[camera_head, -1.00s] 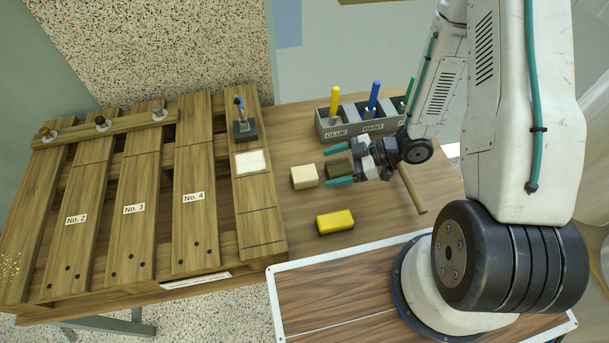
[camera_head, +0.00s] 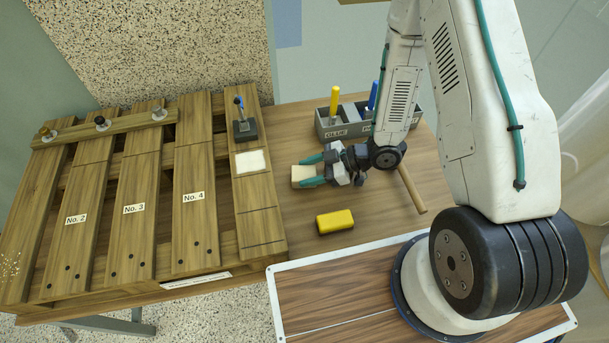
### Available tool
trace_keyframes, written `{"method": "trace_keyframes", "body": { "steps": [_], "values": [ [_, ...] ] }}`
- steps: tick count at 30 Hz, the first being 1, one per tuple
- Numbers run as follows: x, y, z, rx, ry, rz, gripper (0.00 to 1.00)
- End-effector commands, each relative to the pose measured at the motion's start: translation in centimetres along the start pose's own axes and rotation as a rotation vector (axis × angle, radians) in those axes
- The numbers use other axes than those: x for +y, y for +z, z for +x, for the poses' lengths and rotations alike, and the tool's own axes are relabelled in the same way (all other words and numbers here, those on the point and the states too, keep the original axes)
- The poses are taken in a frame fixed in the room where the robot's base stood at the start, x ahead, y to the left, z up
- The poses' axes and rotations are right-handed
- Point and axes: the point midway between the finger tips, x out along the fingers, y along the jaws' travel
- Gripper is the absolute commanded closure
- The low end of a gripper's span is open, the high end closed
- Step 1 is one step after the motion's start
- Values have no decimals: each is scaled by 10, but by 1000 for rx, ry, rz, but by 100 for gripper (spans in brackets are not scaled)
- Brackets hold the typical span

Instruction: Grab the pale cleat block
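The pale cleat block (camera_head: 303,173) rests on the brown work table, right of the slatted pallet. My gripper (camera_head: 312,171) reaches over it from the right, with one teal finger along its far side and one along its near side. The fingers look closed up against the block, and it seems to still sit at table height. The right part of the block is partly covered by the fingers and gripper body.
A yellow block (camera_head: 335,221) lies just in front. A grey holder (camera_head: 330,130) with upright tools stands behind, partly hidden by my arm. A wooden rod (camera_head: 412,188) lies to the right. The pallet (camera_head: 262,222) with numbered slats fills the left.

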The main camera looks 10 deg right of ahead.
Motion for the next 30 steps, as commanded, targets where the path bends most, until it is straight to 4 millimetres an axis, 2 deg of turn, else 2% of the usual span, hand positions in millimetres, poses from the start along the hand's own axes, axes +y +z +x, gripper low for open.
{"method": "trace_keyframes", "body": {
  "steps": [14,20,30],
  "values": [
    [0,-4,-2,0,1,-1,74],
    [0,-22,-11,0,1,-3,74],
    [0,-67,-33,0,2,-3,74]
  ]
}}
